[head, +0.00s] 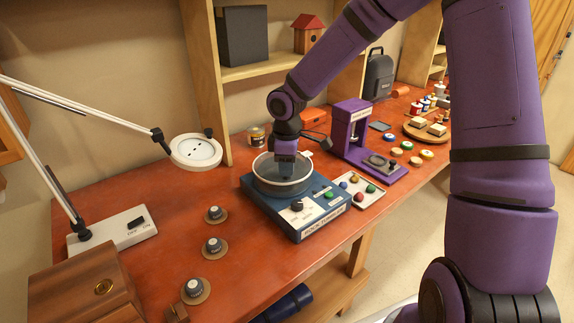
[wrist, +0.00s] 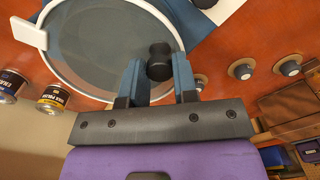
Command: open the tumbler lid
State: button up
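The tumbler (head: 320,224) is a blue box with a labelled front panel on the orange bench. Its round lid (wrist: 95,45) has a pale rim and a grey-blue see-through face, and lies flat and closed on top. A white tab (head: 305,153) sticks out from the rim; it is at the left in the wrist view. A black knob (wrist: 160,62) shows between my fingertips. My gripper (wrist: 158,80) is open, pointing down at the lid, with one blue finger on each side of the knob. A narrow gap shows at the left finger; contact at the right finger is unclear.
A purple press (head: 350,135) and a tray of coloured stones (head: 357,190) stand to the right. A magnifier lamp (head: 195,151) and several dark knobs on round bases (head: 213,246) are to the left. A can (head: 256,137) stands behind, near the shelf.

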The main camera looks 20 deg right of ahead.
grip_shut()
jog(key=shift+w+a, duration=0.1)
jog(key=shift+w, duration=0.05)
